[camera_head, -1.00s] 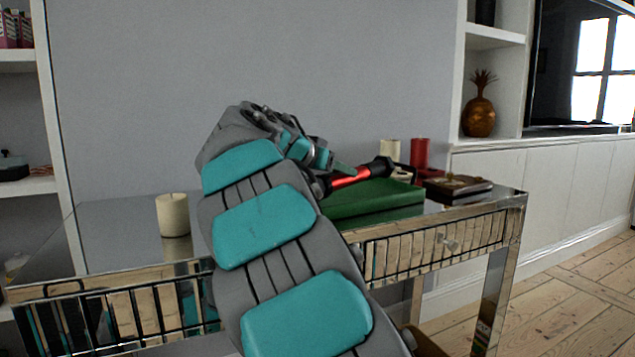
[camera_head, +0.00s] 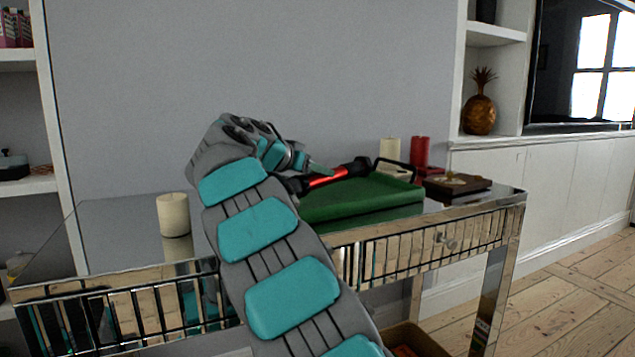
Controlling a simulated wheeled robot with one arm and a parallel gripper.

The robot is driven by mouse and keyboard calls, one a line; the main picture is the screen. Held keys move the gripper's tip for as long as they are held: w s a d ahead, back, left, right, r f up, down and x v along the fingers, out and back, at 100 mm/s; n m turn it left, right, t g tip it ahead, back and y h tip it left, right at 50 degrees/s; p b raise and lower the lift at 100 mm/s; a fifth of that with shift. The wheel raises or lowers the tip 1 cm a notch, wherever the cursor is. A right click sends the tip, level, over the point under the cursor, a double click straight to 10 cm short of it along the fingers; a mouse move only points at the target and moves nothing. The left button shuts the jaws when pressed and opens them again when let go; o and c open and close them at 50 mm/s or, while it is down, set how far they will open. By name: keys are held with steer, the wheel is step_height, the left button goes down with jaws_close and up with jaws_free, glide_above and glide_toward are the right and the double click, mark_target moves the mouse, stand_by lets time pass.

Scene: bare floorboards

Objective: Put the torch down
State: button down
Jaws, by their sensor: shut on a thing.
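The torch (camera_head: 328,178) is red with black ends. It sits at my gripper (camera_head: 310,177), tilted up a little to the right, over the green box (camera_head: 365,203) on the mirrored table. My gripper is shut on the torch; the fingertips are partly hidden by my own arm. I cannot tell whether the torch touches the green box.
The mirrored table (camera_head: 120,222) also bears a cream candle (camera_head: 173,214) at left. At right are another cream candle (camera_head: 390,152), a red candle (camera_head: 420,153) and a dark wooden box (camera_head: 457,187). Bare tabletop shows around the left candle.

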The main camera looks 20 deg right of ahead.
mark_target(284, 178)
steer(key=shift+f, duration=1.3)
steer(key=shift+f+b, duration=0.15)
steer(key=shift+b, duration=0.15)
steer(key=shift+c, duration=1.7)
jaws_free()
steer(key=shift+r+p, duration=0.2)
steer(key=shift+p, duration=0.1)
steer(key=v, duration=1.2)
steer(key=shift+f+b, duration=0.15)
steer(key=shift+b, duration=0.15)
